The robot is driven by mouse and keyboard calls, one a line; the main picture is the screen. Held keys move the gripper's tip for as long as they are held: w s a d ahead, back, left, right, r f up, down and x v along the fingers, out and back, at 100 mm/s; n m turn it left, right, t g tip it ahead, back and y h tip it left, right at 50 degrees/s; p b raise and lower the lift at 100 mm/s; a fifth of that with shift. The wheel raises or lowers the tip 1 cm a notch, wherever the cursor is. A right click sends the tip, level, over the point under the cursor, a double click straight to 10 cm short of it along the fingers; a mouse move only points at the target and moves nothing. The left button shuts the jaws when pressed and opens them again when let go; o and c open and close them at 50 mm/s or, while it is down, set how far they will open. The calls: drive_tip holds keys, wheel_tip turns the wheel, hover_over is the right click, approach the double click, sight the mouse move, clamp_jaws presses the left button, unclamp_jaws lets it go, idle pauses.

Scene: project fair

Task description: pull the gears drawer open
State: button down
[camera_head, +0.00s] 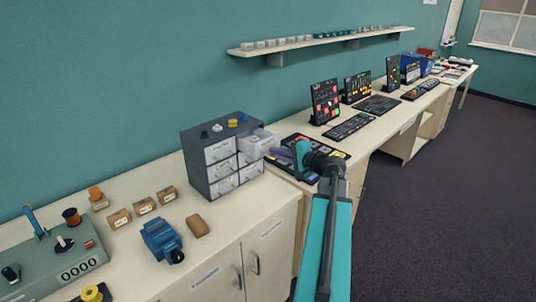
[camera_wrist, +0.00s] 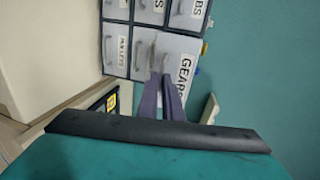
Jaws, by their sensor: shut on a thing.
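A grey drawer cabinet (camera_head: 193,162) with white-fronted drawers stands on the near counter against the wall. Its top right drawer, the gears drawer (camera_head: 262,139), sticks out past the other drawers. In the wrist view its front (camera_wrist: 180,48) bears a label reading GEARS. My gripper (camera_head: 271,154) is at this drawer's front, with the arm reaching in from the right. The fingertips partly hide the handle.
Small knobs lie on top of the cabinet. A blue motor-like device (camera_head: 160,240) and a brown block (camera_head: 197,226) stand in front of it at left. Dark panels (camera_head: 325,101) and keyboards stand on the counter at right. The dark floor (camera_head: 430,220) at right is clear.

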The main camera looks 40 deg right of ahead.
drive_tip(key=shift+s+d, duration=0.15)
drive_tip(key=shift+s, duration=0.95)
drive_tip(key=c, duration=1.9)
unclamp_jaws()
drive_tip(key=b+v, duration=0.3)
drive_tip(key=v, duration=1.1)
drive_tip(key=shift+b, duration=0.4)
